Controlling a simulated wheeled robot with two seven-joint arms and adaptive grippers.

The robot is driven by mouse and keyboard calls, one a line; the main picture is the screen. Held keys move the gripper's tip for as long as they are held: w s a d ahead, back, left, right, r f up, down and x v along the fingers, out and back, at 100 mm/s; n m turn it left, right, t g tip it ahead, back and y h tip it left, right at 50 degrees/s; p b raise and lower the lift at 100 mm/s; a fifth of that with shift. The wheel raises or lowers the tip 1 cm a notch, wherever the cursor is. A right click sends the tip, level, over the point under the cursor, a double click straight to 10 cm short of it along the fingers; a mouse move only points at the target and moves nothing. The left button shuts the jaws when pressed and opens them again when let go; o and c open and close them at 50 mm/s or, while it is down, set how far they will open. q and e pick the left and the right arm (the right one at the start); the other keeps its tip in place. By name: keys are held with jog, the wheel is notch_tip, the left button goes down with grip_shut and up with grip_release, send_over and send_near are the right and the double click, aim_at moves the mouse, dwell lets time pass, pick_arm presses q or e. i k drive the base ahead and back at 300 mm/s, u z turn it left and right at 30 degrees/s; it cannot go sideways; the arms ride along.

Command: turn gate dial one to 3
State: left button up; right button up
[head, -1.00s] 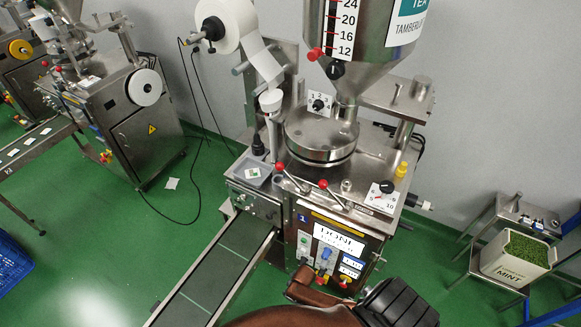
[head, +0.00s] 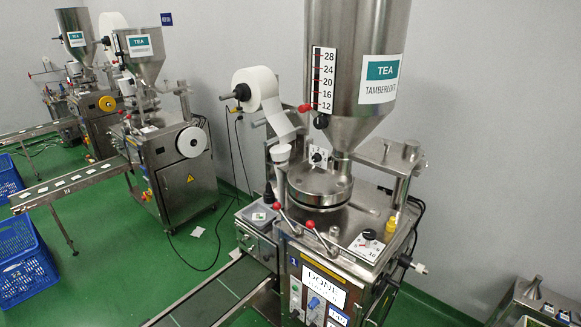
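A small black dial knob on a white plate (head: 318,158) sits at the hopper neck of the nearest tea machine (head: 325,240). The plate's marks and where the knob points are too small to read. A small blue number tag (head: 294,261) is on the machine's front left edge, and I cannot read it surely. Neither of my grippers is in view.
A second dial (head: 369,243) with a scale to 10 is on the machine's top right. Red-knobbed levers (head: 295,222) stand at the front of the top. Other tea machines (head: 175,160) and blue crates (head: 28,262) are at left. Green floor (head: 110,270) lies between.

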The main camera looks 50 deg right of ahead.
aim_at(317, 157)
jog(key=u, duration=0.35)
jog(key=k, duration=0.2)
jog(key=z, duration=1.45)
jog(key=i, duration=1.05)
jog(key=z, duration=0.9)
jog(key=i, duration=0.3)
